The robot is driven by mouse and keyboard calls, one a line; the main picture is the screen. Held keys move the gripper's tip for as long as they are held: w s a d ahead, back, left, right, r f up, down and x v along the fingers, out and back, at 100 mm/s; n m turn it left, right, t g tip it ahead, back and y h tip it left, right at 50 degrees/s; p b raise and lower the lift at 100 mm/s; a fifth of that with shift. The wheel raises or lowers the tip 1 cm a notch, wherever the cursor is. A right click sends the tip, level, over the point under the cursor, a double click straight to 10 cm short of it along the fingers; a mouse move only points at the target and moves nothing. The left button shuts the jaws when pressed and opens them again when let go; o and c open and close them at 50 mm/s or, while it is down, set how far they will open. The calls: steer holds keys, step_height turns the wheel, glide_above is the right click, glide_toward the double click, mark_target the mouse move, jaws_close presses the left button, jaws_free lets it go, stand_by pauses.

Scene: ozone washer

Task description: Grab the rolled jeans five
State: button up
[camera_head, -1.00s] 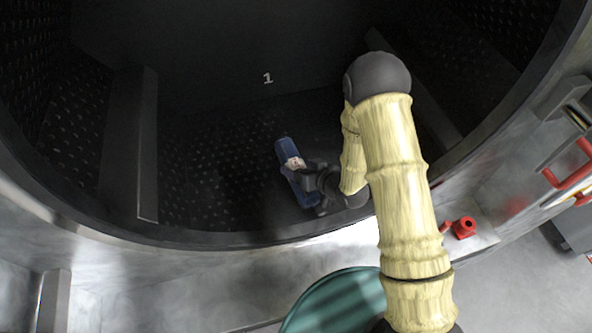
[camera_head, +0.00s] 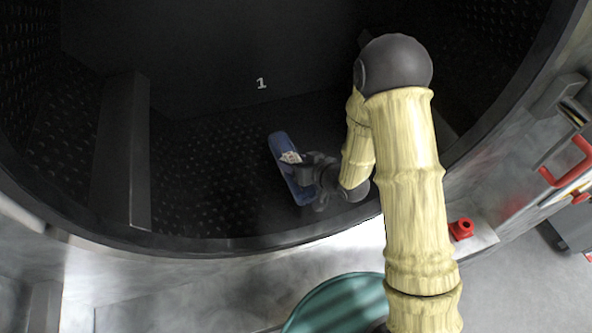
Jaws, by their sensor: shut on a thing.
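The rolled jeans (camera_head: 280,147) are a blue roll with a pale, reddish-marked label near the middle. They lie slanted inside the dark washer drum, near its front lip. My gripper (camera_head: 297,174) reaches in from the right and is shut on the roll at about its middle. The dark fingers cover part of the roll and label. I cannot tell whether the roll touches the drum floor.
The drum (camera_head: 215,165) has a perforated floor, and a raised rib (camera_head: 120,150) stands to the left. The metal rim (camera_head: 200,245) curves across the front. A teal round container (camera_head: 335,305) stands below, outside. Red fittings (camera_head: 461,229) are at right.

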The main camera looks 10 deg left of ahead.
steer(key=shift+r+b, duration=0.35)
steer(key=shift+r, duration=2.4)
